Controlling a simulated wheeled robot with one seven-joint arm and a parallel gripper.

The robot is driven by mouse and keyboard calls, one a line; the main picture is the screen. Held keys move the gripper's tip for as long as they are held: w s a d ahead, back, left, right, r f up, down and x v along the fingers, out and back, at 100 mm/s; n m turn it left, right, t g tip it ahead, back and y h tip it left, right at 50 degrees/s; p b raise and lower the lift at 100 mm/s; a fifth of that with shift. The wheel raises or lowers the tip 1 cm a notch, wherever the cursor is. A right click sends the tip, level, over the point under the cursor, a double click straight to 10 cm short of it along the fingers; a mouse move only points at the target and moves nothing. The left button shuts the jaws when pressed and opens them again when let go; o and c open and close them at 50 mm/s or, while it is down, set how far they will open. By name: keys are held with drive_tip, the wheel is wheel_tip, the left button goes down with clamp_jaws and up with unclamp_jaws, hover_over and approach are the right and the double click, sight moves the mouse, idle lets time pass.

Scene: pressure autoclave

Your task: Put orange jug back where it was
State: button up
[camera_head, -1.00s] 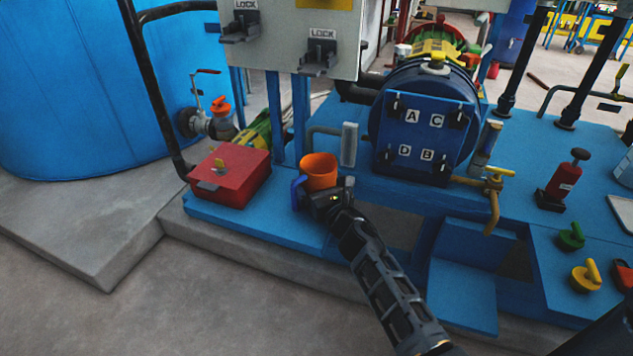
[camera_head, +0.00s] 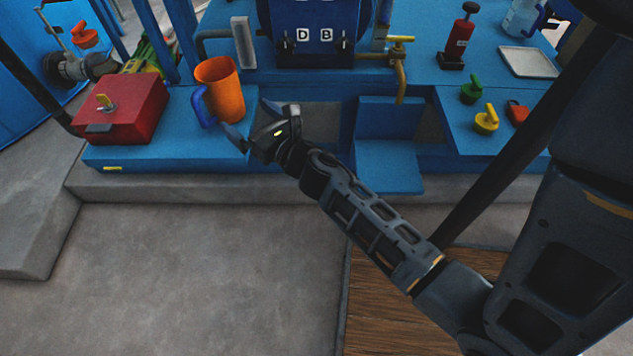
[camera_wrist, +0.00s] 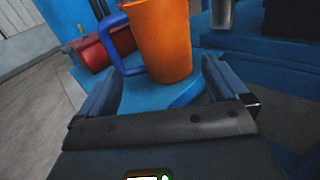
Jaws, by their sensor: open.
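The orange jug (camera_head: 221,91) with a blue handle (camera_head: 201,106) stands upright on the blue platform (camera_head: 165,150), right of the red box. My gripper (camera_head: 252,122) is open and empty, just right of and in front of the jug, apart from it in the head view. In the wrist view the jug (camera_wrist: 162,42) is ahead, beyond my open fingers (camera_wrist: 160,85), with its handle on the left. Nothing is between the fingers.
A red box (camera_head: 128,108) with a yellow knob stands left of the jug. A grey vertical handle (camera_head: 242,42) and the blue lettered door (camera_head: 318,35) are behind. Green (camera_head: 472,90) and yellow (camera_head: 486,119) knobs sit on the right platform. The floor in front is clear.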

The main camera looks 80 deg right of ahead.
drive_tip(key=s+a+r+m+y, duration=0.1)
drive_tip(key=s+a+m+y, duration=0.1)
drive_tip(key=s+a+m, duration=0.3)
drive_tip(key=s+a+m+t+y, duration=0.15)
drive_tip(key=a+m, duration=0.25)
drive_tip(key=a, duration=0.4)
drive_tip(key=s+a+r+m+y, duration=0.1)
drive_tip(key=s+a+m+y, duration=0.1)
drive_tip(key=s+a+m, duration=0.3)
drive_tip(key=s+a+r+m+g+y, duration=0.1)
drive_tip(key=s+a+r+m+y, duration=0.4)
drive_tip(key=m, duration=0.9)
drive_tip(key=s+a+r, duration=0.3)
drive_tip(key=s, duration=0.1)
drive_tip(key=shift+a, duration=0.4)
wheel_tip(320, 180, up, 14)
drive_tip(key=p, duration=1.3)
drive_tip(key=shift+f+p, duration=0.2)
drive_tip(key=shift+p, duration=0.15)
